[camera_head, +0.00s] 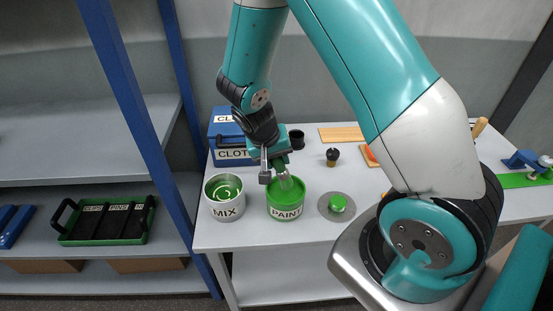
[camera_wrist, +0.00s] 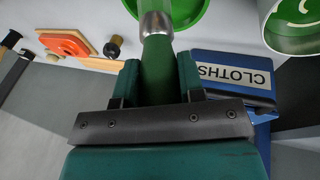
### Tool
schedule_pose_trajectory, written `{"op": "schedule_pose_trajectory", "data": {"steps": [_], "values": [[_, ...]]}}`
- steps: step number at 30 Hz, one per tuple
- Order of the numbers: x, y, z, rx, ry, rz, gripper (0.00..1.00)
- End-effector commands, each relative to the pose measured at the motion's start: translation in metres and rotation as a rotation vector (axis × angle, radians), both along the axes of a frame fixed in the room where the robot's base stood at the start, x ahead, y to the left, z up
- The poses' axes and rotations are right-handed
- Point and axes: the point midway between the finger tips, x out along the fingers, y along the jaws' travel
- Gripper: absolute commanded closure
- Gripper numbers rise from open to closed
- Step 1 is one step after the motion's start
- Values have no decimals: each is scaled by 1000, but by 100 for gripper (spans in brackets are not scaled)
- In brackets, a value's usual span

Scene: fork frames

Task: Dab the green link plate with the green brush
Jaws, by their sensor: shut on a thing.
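My gripper (camera_head: 273,164) is shut on the green brush (camera_wrist: 157,68), with the handle between the two green fingers in the wrist view. The brush's silver ferrule (camera_head: 285,182) points down at the green PAINT tin (camera_head: 286,213). The bristles are hidden, so I cannot tell how deep they are in the tin. A flat green plate (camera_head: 515,181), which looks like the link plate, lies at the far right of the table, away from my gripper. A blue clamp-like block (camera_head: 522,160) stands beside it.
A MIX tin (camera_head: 225,212) with a green swirl stands left of the paint. A grey disc with a green knob (camera_head: 337,206) lies to its right. A blue CLOTHS box (camera_head: 232,153) is behind. Wooden boards and a small dark-and-tan knob (camera_head: 332,157) lie further back.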

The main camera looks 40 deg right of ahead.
Motion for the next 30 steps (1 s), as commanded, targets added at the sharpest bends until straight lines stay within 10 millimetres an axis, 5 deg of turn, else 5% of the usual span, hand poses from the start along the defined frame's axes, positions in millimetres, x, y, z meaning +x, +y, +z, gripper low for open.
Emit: {"op": "schedule_pose_trajectory", "data": {"steps": [15,30], "values": [[0,0,47,-1,-1,0,88],[0,0,47,-1,-1,0,88]]}}
